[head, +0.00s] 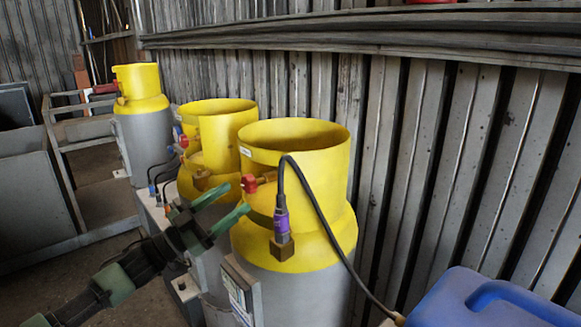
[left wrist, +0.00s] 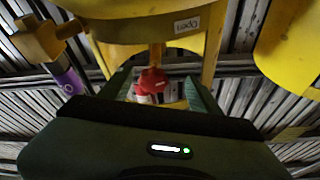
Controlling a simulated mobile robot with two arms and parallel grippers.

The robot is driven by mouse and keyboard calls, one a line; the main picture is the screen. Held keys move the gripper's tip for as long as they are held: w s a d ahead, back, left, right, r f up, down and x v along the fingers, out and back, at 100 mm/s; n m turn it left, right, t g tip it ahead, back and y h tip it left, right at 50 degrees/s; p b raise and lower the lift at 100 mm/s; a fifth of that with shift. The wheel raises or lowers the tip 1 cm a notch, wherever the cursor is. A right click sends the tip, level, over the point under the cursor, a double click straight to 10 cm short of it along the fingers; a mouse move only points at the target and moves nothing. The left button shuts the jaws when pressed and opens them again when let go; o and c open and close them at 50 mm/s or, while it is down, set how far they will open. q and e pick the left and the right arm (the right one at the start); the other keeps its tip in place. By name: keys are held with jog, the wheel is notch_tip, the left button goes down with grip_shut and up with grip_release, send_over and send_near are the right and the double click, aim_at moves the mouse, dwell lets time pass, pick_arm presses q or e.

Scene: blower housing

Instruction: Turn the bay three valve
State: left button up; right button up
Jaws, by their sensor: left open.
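The nearest gas cylinder (head: 290,260) is grey with a yellow shoulder and yellow collar. Its small red valve knob (head: 249,183) shows in the collar opening, on a brass stem. My left gripper (head: 235,197) is open just in front of that knob. In the left wrist view, the red knob (left wrist: 151,80) shows between the two green fingers, which look apart from it. A white label (left wrist: 187,25) on the collar reads "open", upside down. I see no bay number, so I cannot tell which cylinder is bay three. My right gripper is not in view.
A purple hose fitting (head: 281,222) with a brass block and black hose hangs close right of the left gripper. Two more yellow-topped cylinders (head: 218,125) (head: 140,90) stand behind. A blue jug (head: 490,300) is at front right; a corrugated wall (head: 430,160) runs behind.

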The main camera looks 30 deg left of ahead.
aim_at(245, 185)
pick_arm(q)
jog(key=shift+w+d+r+m+h, duration=0.1)
jog(key=shift+d+r+m+h, duration=0.1)
jog(key=shift+d+r, duration=0.3)
jog(key=shift+d+r+m+h, duration=0.2)
jog(key=shift+d+r, duration=0.1)
jog(key=shift+r, duration=0.35)
jog(key=shift+w+d+r+p, duration=0.1)
jog(key=shift+w+r+p, duration=0.35)
jog(key=shift+p, duration=0.1)
jog(key=p+x, duration=0.2)
jog(key=x, duration=0.2)
jog(key=shift+w+d, duration=0.2)
jog(key=shift+w, duration=0.1)
jog(key=shift+w+d, duration=0.25)
jog(key=shift+w, duration=0.25)
